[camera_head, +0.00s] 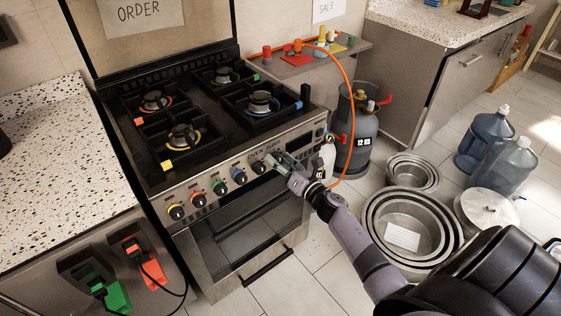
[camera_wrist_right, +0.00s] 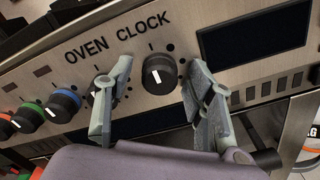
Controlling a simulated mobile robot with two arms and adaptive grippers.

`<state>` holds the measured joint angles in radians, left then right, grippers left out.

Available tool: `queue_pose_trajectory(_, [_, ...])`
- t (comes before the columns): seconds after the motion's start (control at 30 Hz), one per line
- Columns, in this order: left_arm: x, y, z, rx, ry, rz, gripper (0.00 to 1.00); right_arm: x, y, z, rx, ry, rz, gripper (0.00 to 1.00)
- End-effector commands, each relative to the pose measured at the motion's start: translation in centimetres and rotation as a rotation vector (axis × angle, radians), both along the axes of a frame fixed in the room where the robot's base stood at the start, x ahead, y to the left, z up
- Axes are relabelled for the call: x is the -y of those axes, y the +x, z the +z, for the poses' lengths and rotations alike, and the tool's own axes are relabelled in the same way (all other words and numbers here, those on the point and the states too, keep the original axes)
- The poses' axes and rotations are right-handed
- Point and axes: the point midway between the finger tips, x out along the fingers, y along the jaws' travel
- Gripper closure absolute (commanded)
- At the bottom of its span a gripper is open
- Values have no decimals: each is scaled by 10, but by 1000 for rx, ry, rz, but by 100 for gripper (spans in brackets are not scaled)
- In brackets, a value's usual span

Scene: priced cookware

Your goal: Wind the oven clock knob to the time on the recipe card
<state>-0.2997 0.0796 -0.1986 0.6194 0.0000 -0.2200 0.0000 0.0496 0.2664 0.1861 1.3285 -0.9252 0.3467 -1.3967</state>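The clock knob (camera_wrist_right: 159,72) is black with a white mark, under the word CLOCK on the oven's steel panel in the right wrist view. Its mark points toward the lower side of the picture; a tick and small dots surround the knob. My right gripper (camera_wrist_right: 157,85) is open, one finger on each side of the knob; I cannot tell whether they touch it. The left finger partly covers the oven knob beside it. My left gripper is not in view. No readable recipe card shows.
The oven knob (camera_head: 259,167) and blue knob (camera_head: 239,176) are close on the left. A dark display (camera_wrist_right: 256,35) is right of the clock knob. A gas bottle (camera_head: 357,140) with an orange hose stands right of the stove. Nested pots (camera_head: 455,228) are on the floor.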

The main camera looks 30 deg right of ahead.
Motion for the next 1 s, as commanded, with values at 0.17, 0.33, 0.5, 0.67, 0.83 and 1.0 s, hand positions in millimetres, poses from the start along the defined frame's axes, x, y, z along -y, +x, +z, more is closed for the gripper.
queue_pose_trajectory(0.17, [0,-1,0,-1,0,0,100,0,0,0,0,0,0,64])
queue_pose_trajectory(0.33, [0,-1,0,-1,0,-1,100,0,0,0,0,0,0,76])
queue_pose_trajectory(0.5, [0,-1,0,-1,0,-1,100,0,0,0,0,0,0,87])
queue_pose_trajectory(0.67, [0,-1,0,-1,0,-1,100,0,0,0,0,0,0,97])
queue_pose_trajectory(0.83, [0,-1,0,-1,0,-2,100,0,0,0,-1,10,0,97])
queue_pose_trajectory(1.0, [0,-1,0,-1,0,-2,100,0,0,0,-5,57,-1,97])
